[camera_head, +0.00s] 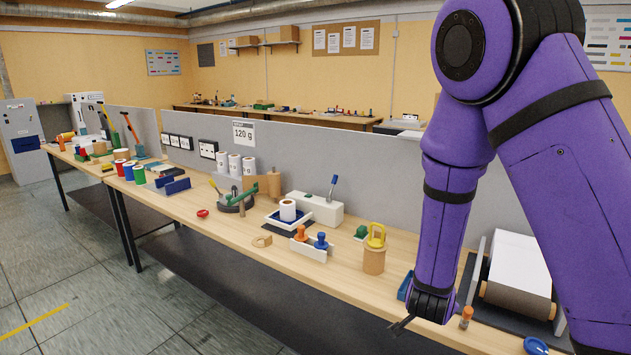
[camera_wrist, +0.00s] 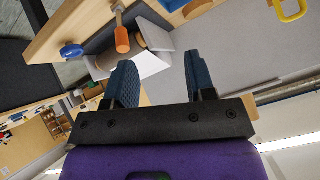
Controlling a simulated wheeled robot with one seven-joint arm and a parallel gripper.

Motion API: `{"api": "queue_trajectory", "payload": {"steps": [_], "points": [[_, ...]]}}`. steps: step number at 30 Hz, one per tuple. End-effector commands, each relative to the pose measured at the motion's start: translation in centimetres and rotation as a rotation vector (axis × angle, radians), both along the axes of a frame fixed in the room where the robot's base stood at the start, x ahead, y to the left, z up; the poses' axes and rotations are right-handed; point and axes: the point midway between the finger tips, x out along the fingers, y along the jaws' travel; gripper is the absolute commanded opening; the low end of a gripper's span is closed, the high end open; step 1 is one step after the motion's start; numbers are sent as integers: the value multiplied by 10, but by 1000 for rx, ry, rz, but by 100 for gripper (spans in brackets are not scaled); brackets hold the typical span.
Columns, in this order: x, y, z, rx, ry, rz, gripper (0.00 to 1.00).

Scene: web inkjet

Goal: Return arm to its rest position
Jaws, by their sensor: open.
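My purple arm stands at the right of the head view, bent, with its wrist hanging down over the front edge of the workbench (camera_head: 335,265). My gripper (camera_head: 402,326) is near that edge, left of a small orange-handled tool (camera_head: 466,317). In the wrist view my gripper (camera_wrist: 160,78) has its two dark blue fingers spread wide apart with nothing between them. The orange-handled tool (camera_wrist: 122,40) and a white paper roll (camera_wrist: 135,65) show beyond the fingers in that view.
A paper roll holder (camera_head: 515,275) stands right of my wrist. A wooden cylinder with a yellow handle (camera_head: 375,250) and a white rack with orange and blue knobs (camera_head: 310,246) stand to the left. A grey partition (camera_head: 390,190) runs behind. The aisle floor (camera_head: 120,310) is clear.

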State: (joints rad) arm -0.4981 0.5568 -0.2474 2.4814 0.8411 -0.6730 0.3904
Motion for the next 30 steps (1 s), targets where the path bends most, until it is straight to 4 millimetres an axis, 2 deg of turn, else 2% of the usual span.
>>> {"api": "queue_trajectory", "payload": {"steps": [1,7,14,23,30], "points": [[2,3,14,40,7,21,50],[-2,19,62,162,63,148,50],[-20,28,123,242,113,319,50],[-67,27,200,244,172,544,50],[-122,15,250,167,231,699,50]]}}
